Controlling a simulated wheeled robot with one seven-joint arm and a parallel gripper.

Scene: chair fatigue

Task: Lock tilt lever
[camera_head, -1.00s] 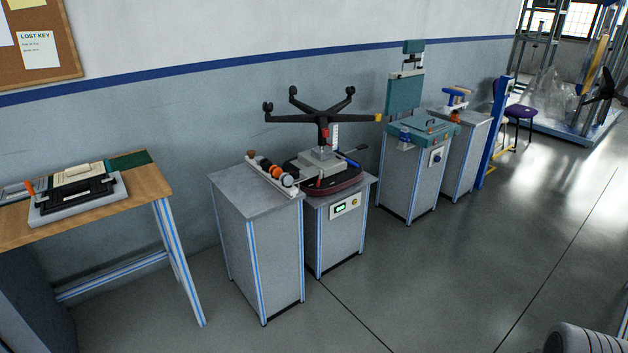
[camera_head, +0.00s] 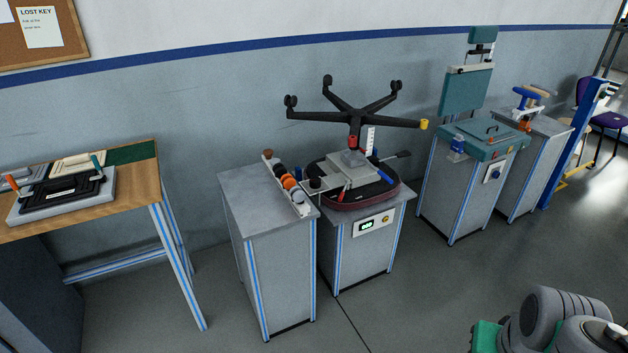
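An upside-down chair assembly sits on a stand (camera_head: 362,268) in the head view, its black five-armed base (camera_head: 357,113) pointing up. Below it are a light grey mechanism (camera_head: 353,158) and a dark red-edged seat (camera_head: 372,200). A lever with a black end (camera_head: 397,155) sticks out to the right of the mechanism. A short red-handled part (camera_head: 343,190) stands at the front, and a blue part (camera_head: 385,177) lies at the right. I cannot tell which of these is the tilt lever, nor its lock state. My gripper's fingers are not in view.
A grey cabinet (camera_head: 277,270) with a rack of rollers (camera_head: 286,182) adjoins the stand's left. A wooden table (camera_head: 135,178) is at left. A teal chair fixture (camera_head: 477,140) and another cabinet (camera_head: 520,185) stand right. Grey floor in front is clear. My grey arm parts show bottom right.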

